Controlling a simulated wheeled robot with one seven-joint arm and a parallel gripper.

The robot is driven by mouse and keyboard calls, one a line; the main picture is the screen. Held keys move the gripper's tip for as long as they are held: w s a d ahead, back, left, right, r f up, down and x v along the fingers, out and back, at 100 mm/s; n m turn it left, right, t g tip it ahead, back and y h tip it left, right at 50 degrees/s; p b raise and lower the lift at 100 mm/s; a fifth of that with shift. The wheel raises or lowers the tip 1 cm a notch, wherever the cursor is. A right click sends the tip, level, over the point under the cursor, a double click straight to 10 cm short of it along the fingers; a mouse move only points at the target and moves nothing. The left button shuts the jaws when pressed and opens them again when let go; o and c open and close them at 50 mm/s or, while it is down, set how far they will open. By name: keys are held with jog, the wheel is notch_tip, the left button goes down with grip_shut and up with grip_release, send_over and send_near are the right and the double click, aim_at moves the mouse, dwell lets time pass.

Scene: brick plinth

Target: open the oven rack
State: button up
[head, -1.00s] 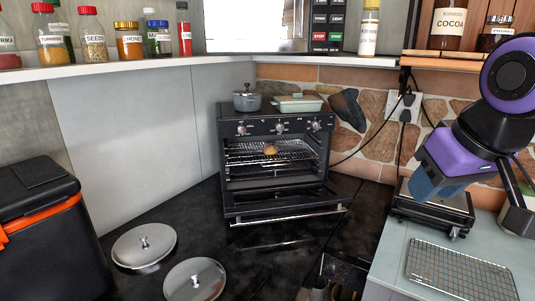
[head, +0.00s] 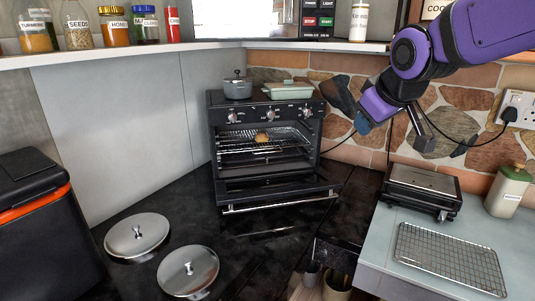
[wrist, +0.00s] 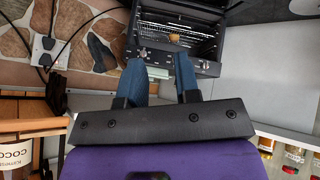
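The black toaster oven (head: 268,110) stands on the dark counter in the corner, its door (head: 278,191) lowered open. Inside, the wire oven rack (head: 258,147) carries a small round brown item (head: 261,138). In the wrist view the oven (wrist: 150,45) appears upside down beyond the fingers, with its rack (wrist: 172,27) partly visible. My gripper (head: 361,123) is at the right of the oven, raised above the counter and apart from it. In the wrist view its two blue fingers (wrist: 160,80) are spread apart with nothing between them.
A grey pot (head: 237,88) and a green dish (head: 288,90) stand on the oven. A black grill (head: 422,190) and a wire cooling rack (head: 450,258) are on the right counter. Two metal lids (head: 137,236) lie front left. A shelf of jars (head: 79,26) runs above.

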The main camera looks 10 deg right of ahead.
jog(key=w+a+f+n+t+y, duration=0.15)
jog(key=w+f+n, duration=0.3)
jog(key=w, duration=0.85)
jog(key=w+f+n+t, duration=0.3)
jog(key=w+f+n, duration=0.15)
jog(key=w, duration=0.85)
jog(key=w+a+f+n+y, duration=0.1)
jog(key=w+f+n, duration=0.2)
jog(key=f, duration=0.3)
jog(key=w+a+f+n+t+y, duration=0.1)
jog(key=w+a+f+n+y, duration=0.1)
jog(key=w+f, duration=0.3)
jog(key=w+a+f+n+t+y, duration=0.1)
jog(key=w+f+n+y, duration=0.1)
jog(key=f, duration=0.4)
jog(key=shift+w+a+f+n, duration=0.1)
jog(key=shift+w+f+n, duration=0.05)
jog(key=shift+w+n, duration=0.4)
jog(key=shift+w+a+f+n, duration=0.15)
jog(key=shift+w+n, duration=0.2)
jog(key=shift+w, duration=0.4)
jog(key=x, duration=1)
jog(key=shift+w+a, duration=0.2)
jog(key=shift+w, duration=0.15)
grip_shut()
